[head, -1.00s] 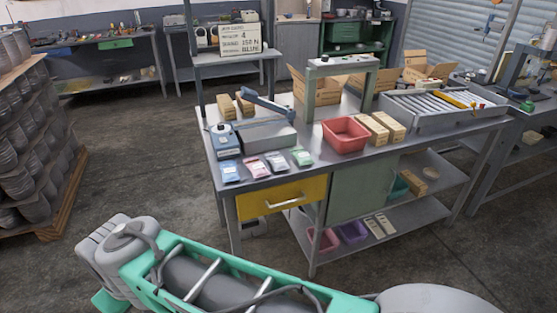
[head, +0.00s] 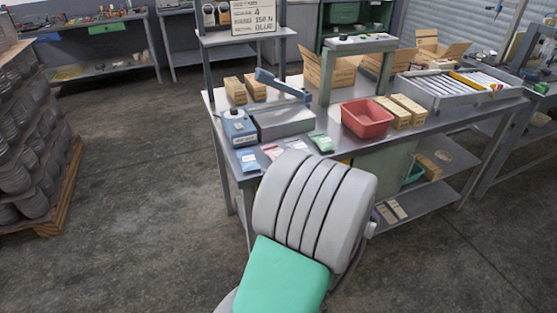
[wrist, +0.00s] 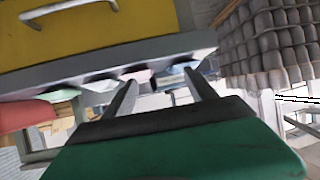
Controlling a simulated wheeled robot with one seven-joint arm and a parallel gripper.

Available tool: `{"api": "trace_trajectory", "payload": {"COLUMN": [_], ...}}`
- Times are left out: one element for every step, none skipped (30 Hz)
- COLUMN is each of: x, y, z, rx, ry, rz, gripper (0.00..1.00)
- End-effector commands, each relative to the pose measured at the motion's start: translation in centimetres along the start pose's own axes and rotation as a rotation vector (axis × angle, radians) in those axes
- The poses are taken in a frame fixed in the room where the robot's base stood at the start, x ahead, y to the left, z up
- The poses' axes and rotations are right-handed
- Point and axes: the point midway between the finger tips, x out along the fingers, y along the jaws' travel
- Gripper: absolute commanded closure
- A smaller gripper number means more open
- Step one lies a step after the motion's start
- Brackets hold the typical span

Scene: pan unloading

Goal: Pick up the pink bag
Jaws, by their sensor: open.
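The pink bag (head: 271,151) lies flat on the grey workbench (head: 229,170) near its front edge, between a blue bag (head: 249,161) and a green bag (head: 321,142). My arm covers part of the row of bags in the head view. In the wrist view the scene appears upside down, and the pink bag (wrist: 138,75) shows as a thin strip beyond the bench edge. My gripper (wrist: 161,78) is open and empty, its two fingers apart and pointing towards the bags. It touches no bag that I can see. In the head view my gripper is hidden behind my arm.
A blue-grey device (head: 239,127) stands behind the blue bag, and a red bin (head: 367,117) stands to the right of the green bag. Cardboard boxes (head: 408,111) sit farther right. A yellow drawer (wrist: 90,30) fills the upper left of the wrist view.

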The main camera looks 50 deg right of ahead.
Motion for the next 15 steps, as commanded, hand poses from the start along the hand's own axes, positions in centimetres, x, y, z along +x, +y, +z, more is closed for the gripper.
{"api": "trace_trajectory", "payload": {"x": [-0.8,-1.1,-1.3,-1.2,-1.1,-0.6,-0.1,0.3,0.9,1.3,1.7,2.3,2.8,3.4,4.2], "y": [2.1,2.9,3.6,3.9,4.1,4.2,4.1,4.2,4.1,4.2,4.2,4.3,4.4,4.4,4.5], "z": [0.4,0.5,0.5,0.5,0.4,0.3,0.2,0.2,0.1,0.0,-0.1,-0.2,-0.4,-0.5,-0.6], "rx": [0.015,0.02,0.022,0.023,0.023,0.022,0.022,0.021,0.022,0.022,0.022,0.023,0.022,0.022,0.022], "ry": [0.033,0.049,0.066,0.072,0.077,0.079,0.079,0.078,0.077,0.077,0.077,0.075,0.076,0.075,0.074], "rz": [0.038,0.052,0.065,0.071,0.074,0.074,0.072,0.072,0.071,0.072,0.071,0.071,0.071,0.069,0.07], "gripper": [0.35,0.35,0.35,0.35,0.35,0.35,0.35,0.35,0.35,0.35,0.35,0.35,0.35,0.35,0.35]}}
